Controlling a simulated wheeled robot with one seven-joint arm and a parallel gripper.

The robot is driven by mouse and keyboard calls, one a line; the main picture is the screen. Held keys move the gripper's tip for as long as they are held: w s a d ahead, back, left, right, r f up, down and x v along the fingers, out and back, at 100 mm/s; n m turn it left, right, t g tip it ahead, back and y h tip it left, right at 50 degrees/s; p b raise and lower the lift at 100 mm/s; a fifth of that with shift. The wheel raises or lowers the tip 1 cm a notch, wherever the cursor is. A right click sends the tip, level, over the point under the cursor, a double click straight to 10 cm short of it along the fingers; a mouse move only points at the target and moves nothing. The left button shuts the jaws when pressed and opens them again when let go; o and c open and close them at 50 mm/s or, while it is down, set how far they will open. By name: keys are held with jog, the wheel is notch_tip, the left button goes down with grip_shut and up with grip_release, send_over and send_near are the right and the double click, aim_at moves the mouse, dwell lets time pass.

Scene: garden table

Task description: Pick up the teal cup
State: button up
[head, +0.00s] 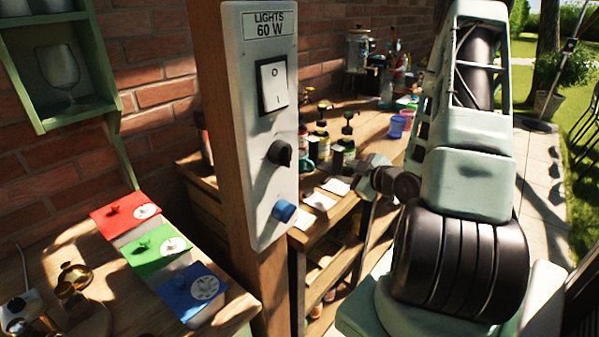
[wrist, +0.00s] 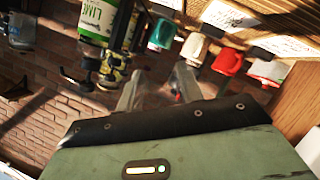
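The teal cup (wrist: 160,34) shows in the wrist view, near the top middle, in a row with other cups. The wrist picture looks turned over, with the tabletop at the top. My gripper (wrist: 158,74) has its two pale fingers spread apart, with nothing between them, and the teal cup lies beyond the fingertips, apart from them. In the head view a small teal piece, likely this cup (head: 308,165), shows just right of the post, partly hidden. My gripper (head: 372,165) is there over the table's near side, to the right of it; its fingers are not clear.
White cards lie on the table. The wooden post with a switch panel (head: 262,120) blocks part of the head view.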

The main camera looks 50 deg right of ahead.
jog(key=b, duration=0.3)
jog(key=shift+w+f, duration=0.35)
jog(key=shift+f, duration=0.05)
jog(key=shift+w+f+b, duration=0.1)
jog(key=shift+w+b, duration=0.1)
jog(key=shift+b, duration=0.95)
send_near(311, 163)
jog(key=x, duration=0.3)
jog(key=shift+w+a+f+p, duration=0.1)
jog(key=shift+a+f+p, duration=0.05)
jog(key=shift+p, duration=0.15)
jog(key=p+x, duration=0.1)
jog(key=x, duration=0.1)
jog(key=p+x, duration=0.1)
jog(key=x, duration=0.1)
jog(key=shift+w+d, duration=0.25)
jog(key=shift+w, duration=0.05)
jog(key=shift+w+d, duration=0.1)
jog(key=shift+w, duration=0.35)
jog(key=shift+f, duration=0.1)
grip_shut()
